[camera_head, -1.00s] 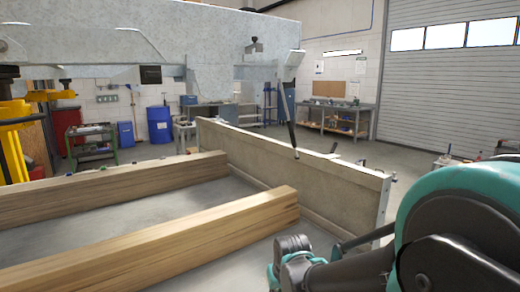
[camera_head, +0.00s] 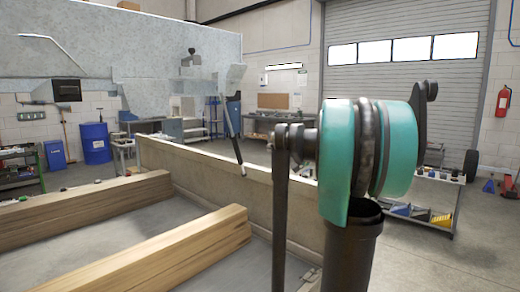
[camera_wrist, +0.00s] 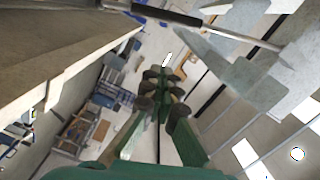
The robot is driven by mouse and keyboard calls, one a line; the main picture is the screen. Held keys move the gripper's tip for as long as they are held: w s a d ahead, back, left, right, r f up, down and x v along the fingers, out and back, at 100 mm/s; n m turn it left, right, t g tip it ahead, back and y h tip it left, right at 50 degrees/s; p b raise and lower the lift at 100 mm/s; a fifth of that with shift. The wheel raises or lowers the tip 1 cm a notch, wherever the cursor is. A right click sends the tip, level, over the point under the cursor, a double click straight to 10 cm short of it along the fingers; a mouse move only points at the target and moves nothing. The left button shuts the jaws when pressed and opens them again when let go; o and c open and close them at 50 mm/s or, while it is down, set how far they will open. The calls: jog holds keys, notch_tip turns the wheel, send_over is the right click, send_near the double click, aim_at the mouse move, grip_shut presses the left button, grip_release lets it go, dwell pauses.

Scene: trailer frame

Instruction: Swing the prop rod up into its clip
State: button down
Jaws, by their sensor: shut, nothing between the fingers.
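The prop rod (camera_head: 230,130) is a thin dark bar in the head view. It slants down from beside the grey panel (camera_head: 120,65), and its pale lower end shows in front of the wooden side board (camera_head: 262,190). In the wrist view the rod (camera_wrist: 168,13) crosses the top, with a dark sleeve and a bare silver length. My gripper (camera_wrist: 162,78), with green fingers, is shut and empty; in that picture the rod lies above the fingertips, apart from them. A small dark fitting (camera_head: 190,57) sits on the panel; I cannot tell whether it is the clip.
Wooden beams (camera_head: 165,250) lie across the trailer bed at the lower left. A blue drum (camera_head: 96,143) and a workbench (camera_head: 265,122) stand at the back. A low shelf cart (camera_head: 435,200) stands at the right. Open floor lies right of the side board.

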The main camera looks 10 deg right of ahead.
aim_at(233, 136)
jog(key=w+a+f, duration=0.1)
jog(key=w+a, duration=0.5)
jog(key=a, duration=0.3)
jog(key=shift+w+a, duration=0.15)
jog(key=shift+a, duration=0.05)
jog(key=shift+a+f, duration=0.1)
jog(key=shift+a, duration=0.05)
